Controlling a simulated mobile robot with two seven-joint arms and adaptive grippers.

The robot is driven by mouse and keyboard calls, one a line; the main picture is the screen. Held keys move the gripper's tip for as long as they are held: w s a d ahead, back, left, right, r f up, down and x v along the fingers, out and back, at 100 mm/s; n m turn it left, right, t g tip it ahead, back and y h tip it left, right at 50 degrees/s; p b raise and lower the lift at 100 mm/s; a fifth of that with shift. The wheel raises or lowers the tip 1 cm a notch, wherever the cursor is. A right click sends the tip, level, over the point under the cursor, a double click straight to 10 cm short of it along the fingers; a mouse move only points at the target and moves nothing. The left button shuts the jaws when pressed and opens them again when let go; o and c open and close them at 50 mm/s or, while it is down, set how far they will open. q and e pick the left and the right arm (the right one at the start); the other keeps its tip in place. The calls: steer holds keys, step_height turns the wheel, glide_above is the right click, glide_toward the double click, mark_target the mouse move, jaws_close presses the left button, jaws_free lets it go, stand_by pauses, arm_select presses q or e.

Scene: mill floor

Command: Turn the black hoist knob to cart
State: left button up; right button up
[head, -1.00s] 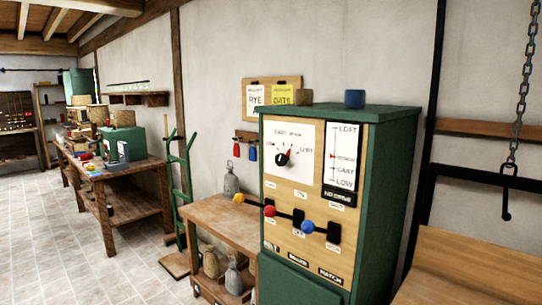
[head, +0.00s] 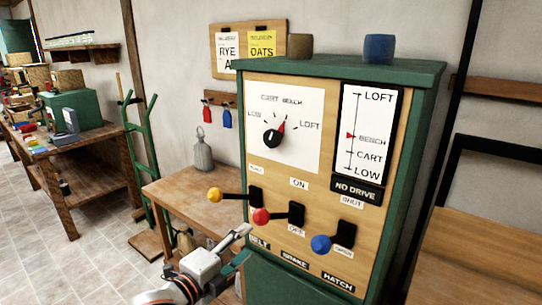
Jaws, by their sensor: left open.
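The black hoist knob (head: 272,138) sits on a white dial plate (head: 304,154) marked low, cart, bench and loft, on the front of a green cabinet (head: 425,150). A red pointer (head: 281,128) at the knob's upper right points up toward the bench mark. My right gripper is not in view.
Yellow (head: 215,194), red (head: 261,216) and blue (head: 320,244) ball levers stick out below the knob, close to my left gripper. A wooden table (head: 180,192) with a grey weight (head: 203,153) stands left of the cabinet. A "no drive" sign (head: 357,190) sits under the scale.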

arm_select(q)
step_height(320, 180, up, 13)
steer(key=w+d+m+h, duration=0.1)
steer(key=w+d+m, duration=0.1)
steer(key=m, duration=1.5)
glide_toward(270, 140)
steer(key=x, duration=0.3)
steer(key=shift+t+h, duration=0.3)
steer(key=shift+h, duration=0.1)
steer(key=x, duration=0.8)
steer(key=shift+a+f, duration=0.15)
steer(key=shift+f, duration=0.1)
steer(key=c, duration=1.1)
